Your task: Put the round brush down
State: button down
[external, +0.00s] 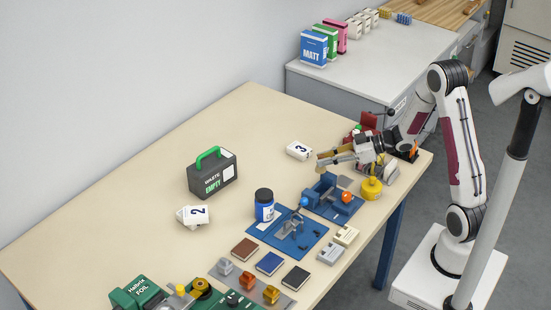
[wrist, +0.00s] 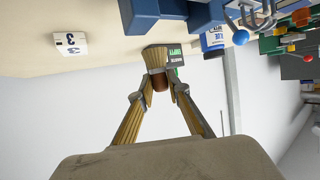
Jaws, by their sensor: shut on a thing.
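My gripper (wrist: 158,88) is shut on the round brush (wrist: 155,58), which has pale tan bristles and a brown lower part. In the wrist view the brush sits between the two fingertips, bristles pointing away from me. In the external view my gripper (external: 332,163) is above the table's right part, left of the yellow knob-topped pot and just behind the blue fixture. The brush is small there and hard to tell from the fingers. It appears held above the table; the exact height is unclear.
A white box marked 3 (external: 299,151) lies close to my gripper. The blue fixture (external: 330,199), a yellow pot (external: 371,188) and a blue-labelled jar (external: 264,206) stand nearby. A dark waste box (external: 213,175) is farther left. The table's back middle (external: 250,120) is bare.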

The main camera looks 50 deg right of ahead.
jog(key=w+a+r+m+t+h, duration=0.1)
jog(key=w+a+m+h, duration=0.1)
jog(key=w, duration=1.3)
jog(key=w+a+r+m+t+h, duration=0.1)
jog(key=w+a+m+h, duration=0.2)
jog(key=w, duration=1.2)
jog(key=shift+w+a+m+h, duration=0.15)
jog(key=shift+w+m+h, duration=0.1)
jog(key=shift+m+h, duration=0.65)
jog(key=shift+f, duration=0.2)
jog(key=shift+f, duration=3)
jog(key=shift+f, duration=1.85)
jog(key=shift+f, duration=0.15)
